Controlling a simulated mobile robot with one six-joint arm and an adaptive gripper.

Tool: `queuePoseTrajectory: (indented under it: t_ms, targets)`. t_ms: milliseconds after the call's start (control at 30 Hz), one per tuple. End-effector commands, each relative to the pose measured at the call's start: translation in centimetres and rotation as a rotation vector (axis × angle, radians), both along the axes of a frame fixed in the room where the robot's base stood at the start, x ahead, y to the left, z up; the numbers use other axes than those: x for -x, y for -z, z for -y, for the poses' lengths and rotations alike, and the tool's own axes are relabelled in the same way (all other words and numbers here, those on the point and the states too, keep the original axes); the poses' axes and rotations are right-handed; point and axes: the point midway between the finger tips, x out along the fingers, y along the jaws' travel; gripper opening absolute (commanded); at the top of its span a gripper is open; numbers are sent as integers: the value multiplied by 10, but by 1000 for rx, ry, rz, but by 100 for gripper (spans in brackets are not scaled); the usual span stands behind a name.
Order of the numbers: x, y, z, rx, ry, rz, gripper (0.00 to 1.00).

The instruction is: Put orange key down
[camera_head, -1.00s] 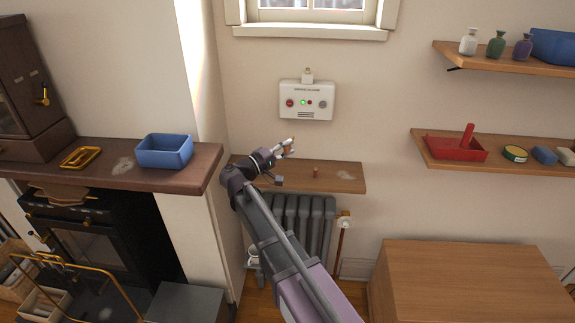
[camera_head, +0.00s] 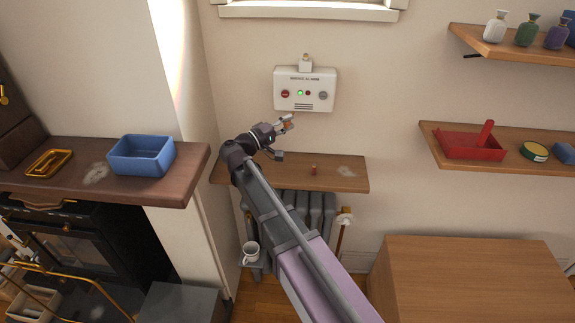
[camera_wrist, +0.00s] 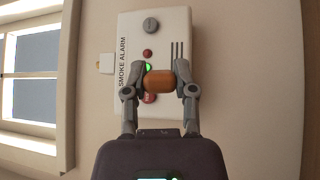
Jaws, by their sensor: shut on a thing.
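My gripper (camera_head: 287,123) is shut on a small orange-brown rounded piece, which I take to be the orange key (camera_wrist: 159,81). The piece sits crosswise between the two fingertips in the wrist view, and only its rounded body shows. My gripper is raised above the wooden shelf (camera_head: 240,172) over the radiator. It is just below the white smoke alarm box (camera_head: 304,88) in the head view. In the wrist view the fingers overlap the smoke alarm (camera_wrist: 176,30); I cannot tell whether they touch it.
A blue bin (camera_head: 142,156) and a yellow tray (camera_head: 50,163) sit on the mantel at left. A red tray (camera_head: 470,148) is on the right shelf. A wooden cabinet (camera_head: 470,280) stands below.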

Motion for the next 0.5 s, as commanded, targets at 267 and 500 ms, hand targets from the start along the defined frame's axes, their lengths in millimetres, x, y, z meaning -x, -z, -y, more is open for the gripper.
queuePoseTrajectory:
  t_ms: [267, 500]
  targets:
    - [2, 0, -9, 0, -11, 0, 0]
    - [5, 4, -9, -18, -17, 4, 0]
